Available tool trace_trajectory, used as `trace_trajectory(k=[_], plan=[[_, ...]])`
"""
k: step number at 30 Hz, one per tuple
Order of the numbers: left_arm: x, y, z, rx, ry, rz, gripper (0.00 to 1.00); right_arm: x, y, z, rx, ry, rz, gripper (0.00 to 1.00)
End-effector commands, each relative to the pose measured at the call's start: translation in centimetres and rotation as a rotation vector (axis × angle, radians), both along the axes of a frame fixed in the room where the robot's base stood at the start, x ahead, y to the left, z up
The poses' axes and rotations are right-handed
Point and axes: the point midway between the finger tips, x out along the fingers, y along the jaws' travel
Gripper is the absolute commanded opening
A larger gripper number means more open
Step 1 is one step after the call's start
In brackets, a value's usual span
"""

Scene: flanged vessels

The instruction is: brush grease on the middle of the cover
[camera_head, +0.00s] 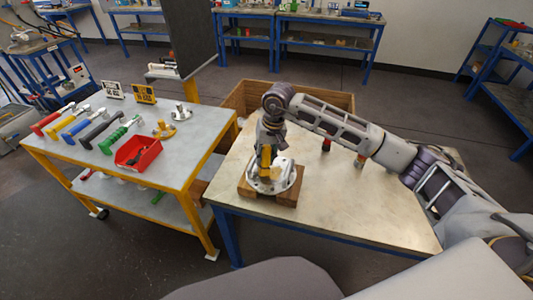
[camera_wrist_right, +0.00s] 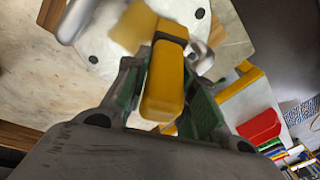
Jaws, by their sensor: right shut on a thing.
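The pale round cover (camera_head: 272,180) with bolt holes lies on wooden blocks (camera_head: 290,196) near the left end of the workbench. It also shows at the top of the right wrist view (camera_wrist_right: 95,45). My right gripper (camera_head: 268,155) points down over the cover. It is shut on a yellow-handled tool, apparently the brush (camera_wrist_right: 165,85), with a dark band at its far end. A blurred yellow-tan patch beyond the band lies over the cover; I cannot tell whether it touches. My gripper hides part of the cover in the head view. My left gripper is not in view.
A red-topped dark item (camera_head: 326,145) and a small orange item (camera_head: 359,161) stand on the workbench (camera_head: 340,212) beside my right forearm. The yellow-framed cart (camera_head: 195,165) at left holds several coloured-handled tools and a red bin (camera_head: 138,151). The workbench's front is clear.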

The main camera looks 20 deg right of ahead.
Motion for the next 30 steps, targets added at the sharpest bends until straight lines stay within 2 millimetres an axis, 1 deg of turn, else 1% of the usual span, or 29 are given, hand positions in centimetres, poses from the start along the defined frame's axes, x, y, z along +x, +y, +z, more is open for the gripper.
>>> trace_trajectory(k=[6,18,30], plan=[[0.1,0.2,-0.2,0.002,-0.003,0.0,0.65,-0.7,0.5,0.0,0.0,0.0,0.001,0.02],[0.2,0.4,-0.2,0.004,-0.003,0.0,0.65,-0.7,0.6,0.2,0.0,0.0,0.001,0.02],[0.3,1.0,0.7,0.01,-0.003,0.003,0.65,-0.7,0.5,2.4,0.0,-0.001,0.0,0.02]])
